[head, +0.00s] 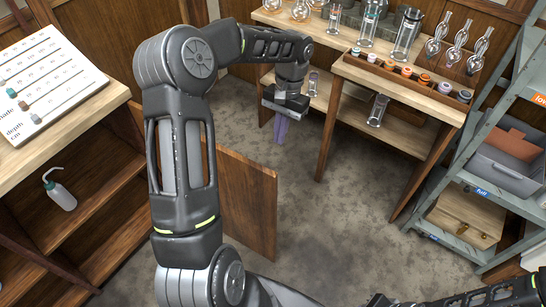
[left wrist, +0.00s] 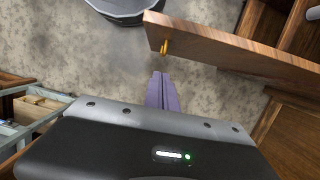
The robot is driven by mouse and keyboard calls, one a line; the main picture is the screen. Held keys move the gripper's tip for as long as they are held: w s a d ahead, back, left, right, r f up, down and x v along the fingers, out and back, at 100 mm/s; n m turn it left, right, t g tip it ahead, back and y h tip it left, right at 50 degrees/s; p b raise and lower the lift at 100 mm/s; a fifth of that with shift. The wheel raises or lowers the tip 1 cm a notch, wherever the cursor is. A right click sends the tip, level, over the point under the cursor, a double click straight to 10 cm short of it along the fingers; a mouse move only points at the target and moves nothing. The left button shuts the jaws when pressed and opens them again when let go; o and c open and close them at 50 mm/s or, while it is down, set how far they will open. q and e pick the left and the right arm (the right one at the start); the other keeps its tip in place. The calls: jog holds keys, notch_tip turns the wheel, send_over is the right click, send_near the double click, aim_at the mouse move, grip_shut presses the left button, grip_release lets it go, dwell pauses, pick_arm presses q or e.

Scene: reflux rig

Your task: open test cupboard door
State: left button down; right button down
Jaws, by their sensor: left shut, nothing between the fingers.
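The wooden cupboard door (head: 252,200) stands swung out from the open-fronted cupboard (head: 70,235) on the left, and my left arm hides part of it. In the left wrist view the door (left wrist: 245,52) runs across the upper right, with a small brass knob (left wrist: 165,46) near its free end. My left gripper (head: 281,131) has purple fingers pointing down beyond the door. The fingers (left wrist: 160,92) are shut and empty, apart from the knob and a little below it in the wrist view. My right gripper is not in view; only part of that arm shows at the lower right.
A wash bottle (head: 60,192) stands inside the cupboard. A bench (head: 405,95) with glassware is at the back, and a metal shelf rack (head: 440,180) is on the right. Bare floor (head: 335,235) lies between.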

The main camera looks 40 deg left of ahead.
aim_at(268, 171)
pick_arm(q)
jog(key=s+f+p, duration=0.1)
jog(key=s+f, duration=0.1)
jog(key=f, duration=0.1)
jog(key=s+f+p, duration=0.1)
jog(key=s+f, duration=0.1)
jog(key=f, duration=0.1)
jog(key=s+f, duration=0.2)
jog(key=f, duration=0.1)
jog(key=shift+s+d+f+p, duration=0.2)
jog(key=shift+d+f+p, duration=0.1)
jog(key=shift+p, duration=0.1)
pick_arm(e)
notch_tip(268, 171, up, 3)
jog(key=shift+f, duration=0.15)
pick_arm(q)
jog(key=shift+r, duration=0.1)
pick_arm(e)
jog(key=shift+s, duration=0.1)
